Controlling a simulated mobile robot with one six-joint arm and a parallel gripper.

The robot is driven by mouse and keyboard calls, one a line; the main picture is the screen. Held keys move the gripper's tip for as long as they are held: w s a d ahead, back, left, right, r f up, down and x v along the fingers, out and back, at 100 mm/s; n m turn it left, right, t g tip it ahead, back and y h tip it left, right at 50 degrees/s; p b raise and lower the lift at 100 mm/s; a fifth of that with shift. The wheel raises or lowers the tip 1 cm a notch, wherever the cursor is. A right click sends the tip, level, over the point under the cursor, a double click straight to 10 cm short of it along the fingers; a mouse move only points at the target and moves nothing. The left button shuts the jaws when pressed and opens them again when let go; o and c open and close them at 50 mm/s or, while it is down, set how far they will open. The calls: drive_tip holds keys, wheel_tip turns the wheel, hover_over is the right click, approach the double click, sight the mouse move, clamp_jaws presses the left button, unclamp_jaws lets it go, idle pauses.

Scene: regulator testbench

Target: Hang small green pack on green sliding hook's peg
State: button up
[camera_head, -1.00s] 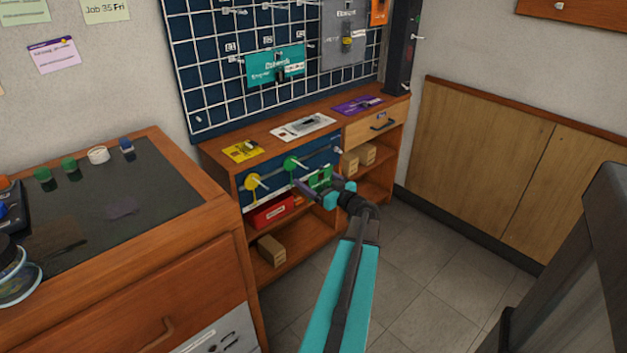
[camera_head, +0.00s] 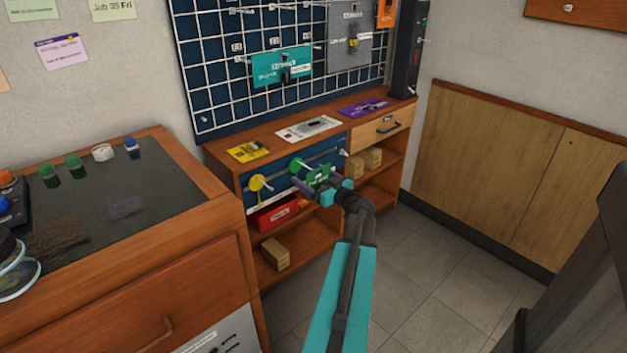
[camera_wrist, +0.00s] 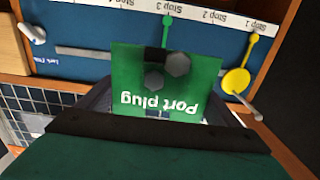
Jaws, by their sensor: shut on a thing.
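The small green pack (camera_wrist: 130,85), lettered "Port plug", is held in my gripper (camera_head: 312,187) and also shows in the head view (camera_head: 319,175). It appears upside down in the wrist view and hides part of the rail panel. The green sliding hook (camera_head: 297,164) is on the blue rail panel, just left of the pack in the head view. In the wrist view the hook's round green top (camera_wrist: 167,20) shows beyond the pack, and its peg is hidden behind the pack. I cannot tell whether the pack touches the peg.
A yellow hook (camera_head: 257,183) with a peg sits left of the green one on the same rail. A red box (camera_head: 276,213) is on the shelf below. Several packs lie on the top.

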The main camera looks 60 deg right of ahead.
sight(297, 168)
drive_tip(key=shift+f+b+x, duration=0.2)
drive_tip(key=shift+b+x, duration=1.25)
drive_tip(key=shift+x, duration=0.7)
drive_tip(key=shift+w+d+r+p, duration=0.1)
drive_tip(key=shift+d+p, duration=0.05)
drive_tip(key=shift+p, duration=0.15)
drive_tip(key=shift+w+d+f+p, duration=0.1)
drive_tip(key=shift+w+f+p, duration=0.15)
drive_tip(key=shift+w+p, duration=0.25)
drive_tip(key=shift+p, duration=0.3)
drive_tip(key=shift+f, duration=0.15)
drive_tip(key=o, duration=1)
drive_tip(key=shift+s, duration=0.1)
drive_tip(key=p+v, duration=0.2)
drive_tip(key=v, duration=1.1)
drive_tip(key=shift+s, duration=0.25)
